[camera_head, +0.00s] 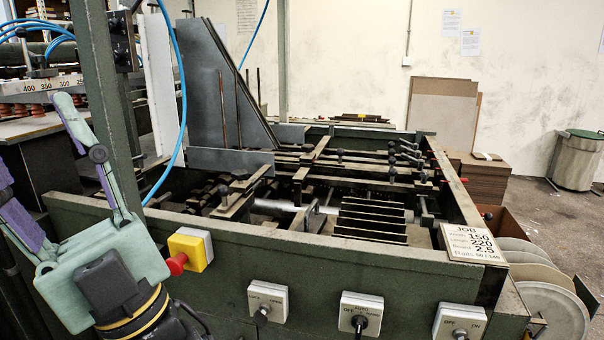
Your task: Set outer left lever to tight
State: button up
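Several black-handled levers (408,152) cluster at the far right of the green feeder frame (250,238). Other black knobs (340,155) sit on the rails left of them. I cannot tell which one is the outer left lever, and no "tight" marking is legible. My gripper (32,142) is at the lower left, outside the frame, with its pale green and purple fingers pointing up. The fingers are spread with nothing between them, and the left one is partly cut off by the picture edge. My gripper is well apart from the levers.
A yellow box with a red button (190,250) and switch boxes (268,303), (361,314), (460,322) are on the front panel. A green post (110,110) and blue hose (178,90) rise near my gripper. A job card (475,244) lies on the right rail.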

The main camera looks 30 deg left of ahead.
aim_at(424, 175)
jog(key=i+l, duration=0.1)
jog(key=l, duration=0.65)
jog(key=i+l+z, duration=0.1)
jog(key=l, duration=0.25)
jog(key=i+l, duration=0.15)
jog(key=l, duration=0.2)
jog(key=i+j, duration=0.2)
jog(key=i, duration=0.25)
jog(key=i+j, duration=0.15)
jog(key=i, duration=0.35)
